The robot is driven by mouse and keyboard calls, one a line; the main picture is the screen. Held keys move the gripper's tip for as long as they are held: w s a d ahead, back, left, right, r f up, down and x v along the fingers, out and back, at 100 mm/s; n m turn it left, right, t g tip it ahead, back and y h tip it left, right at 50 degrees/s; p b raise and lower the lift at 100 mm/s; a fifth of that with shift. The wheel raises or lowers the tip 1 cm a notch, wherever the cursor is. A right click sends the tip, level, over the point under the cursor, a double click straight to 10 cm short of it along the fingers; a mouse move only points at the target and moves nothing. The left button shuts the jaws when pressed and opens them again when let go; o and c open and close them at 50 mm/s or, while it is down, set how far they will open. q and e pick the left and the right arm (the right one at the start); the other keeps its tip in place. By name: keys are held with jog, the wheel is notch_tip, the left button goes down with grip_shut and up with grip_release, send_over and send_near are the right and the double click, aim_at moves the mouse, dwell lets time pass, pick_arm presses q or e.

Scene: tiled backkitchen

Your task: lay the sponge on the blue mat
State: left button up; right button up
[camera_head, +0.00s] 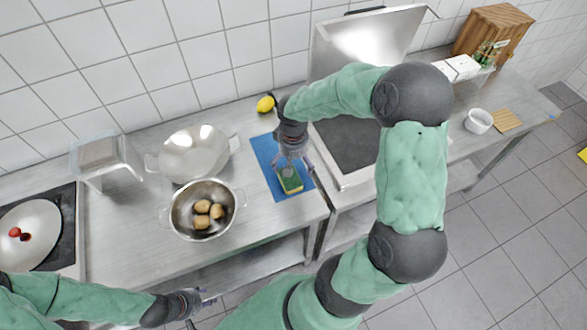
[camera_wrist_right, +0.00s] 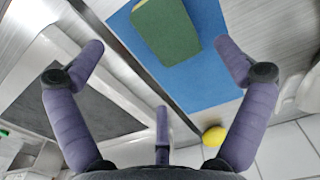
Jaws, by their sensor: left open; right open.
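The green and yellow sponge (camera_head: 290,183) lies on the blue mat (camera_head: 265,158) near its front edge. The right wrist view also shows the sponge's green top (camera_wrist_right: 166,28) on the blue mat (camera_wrist_right: 205,80), with the upper edge of the picture close to it. My right gripper (camera_head: 292,165) is just above the sponge, open and empty, its fingers apart with none closed on the sponge. In the head view its fingers partly hide the sponge. My left gripper (camera_head: 203,300) is open and empty, low in front of the counter, away from the mat.
A white bowl (camera_head: 478,121) stands farther right.

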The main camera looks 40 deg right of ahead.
aim_at(293, 176)
pick_arm(q)
jog(key=shift+r+p, duration=0.4)
jog(key=shift+r, duration=0.15)
pick_arm(e)
jog(key=shift+r, duration=2.3)
pick_arm(q)
jog(key=shift+r, duration=0.1)
